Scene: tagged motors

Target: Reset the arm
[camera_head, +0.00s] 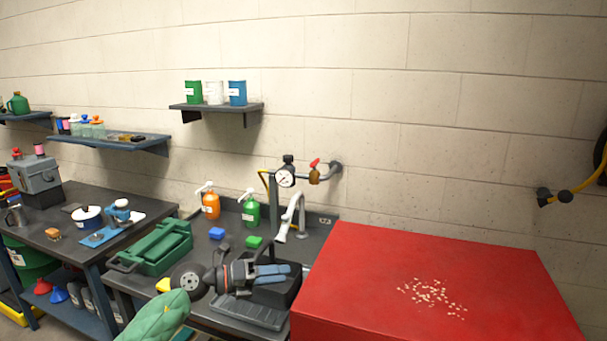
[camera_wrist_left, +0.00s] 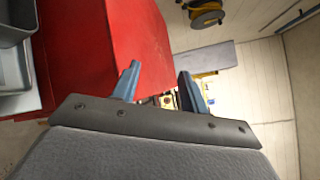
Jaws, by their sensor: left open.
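My left gripper (camera_head: 273,273) reaches in from the lower left in the head view, over the sink area of the dark workbench. Its two blue fingers point to the right, toward the red cabinet (camera_head: 380,275). In the left wrist view the fingers of my left gripper (camera_wrist_left: 160,88) stand apart with nothing between them. The red cabinet also shows behind them in the left wrist view (camera_wrist_left: 90,60). No tagged motor can be made out in either view. My right gripper is not in view.
Small pale bits (camera_head: 432,297) lie on the red cabinet's top. A green toolbox (camera_head: 155,250), an orange bottle (camera_head: 211,205) and a green bottle (camera_head: 251,213) stand on the bench. A white faucet (camera_head: 291,215) rises close behind my gripper. A wall shelf (camera_head: 216,107) holds three cans.

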